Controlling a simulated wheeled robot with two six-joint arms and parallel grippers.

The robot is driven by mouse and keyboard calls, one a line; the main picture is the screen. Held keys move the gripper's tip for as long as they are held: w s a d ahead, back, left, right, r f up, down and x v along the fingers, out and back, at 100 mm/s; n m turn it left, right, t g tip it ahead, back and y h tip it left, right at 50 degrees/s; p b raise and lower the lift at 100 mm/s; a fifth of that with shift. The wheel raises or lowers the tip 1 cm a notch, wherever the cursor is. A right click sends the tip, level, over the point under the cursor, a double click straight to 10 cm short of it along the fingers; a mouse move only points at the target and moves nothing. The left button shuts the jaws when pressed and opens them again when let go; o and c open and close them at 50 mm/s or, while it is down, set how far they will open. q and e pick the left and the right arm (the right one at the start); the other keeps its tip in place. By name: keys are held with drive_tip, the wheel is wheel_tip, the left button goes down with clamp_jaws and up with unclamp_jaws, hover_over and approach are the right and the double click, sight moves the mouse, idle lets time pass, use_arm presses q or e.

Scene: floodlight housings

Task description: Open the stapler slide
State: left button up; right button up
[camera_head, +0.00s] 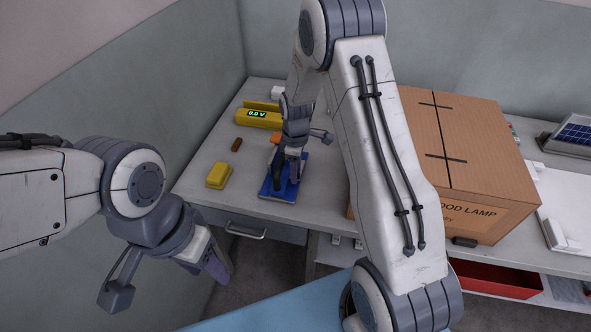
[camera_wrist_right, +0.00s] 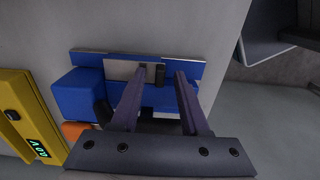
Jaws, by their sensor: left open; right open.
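The stapler appears to be the blue object with grey and black parts (camera_head: 270,190) on the bench, left of the cardboard box. In the right wrist view its blue body (camera_wrist_right: 78,95) lies below my right gripper (camera_wrist_right: 161,74), which is open. The two fingers reach over a grey metal plate and a small black part of it; I cannot tell whether they touch it. In the head view my right gripper (camera_head: 292,168) partly hides the stapler. My left gripper (camera_head: 216,266) hangs in front of the bench, away from the stapler, open and empty.
A yellow meter (camera_head: 259,117) reading 0.0 V lies behind the stapler, and an orange part (camera_head: 276,138) lies near it. A yellow block (camera_head: 219,175) and a small brown piece (camera_head: 236,145) are to the left. A large cardboard box (camera_head: 470,150) stands right.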

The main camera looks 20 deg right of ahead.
clamp_jaws()
idle(1.3)
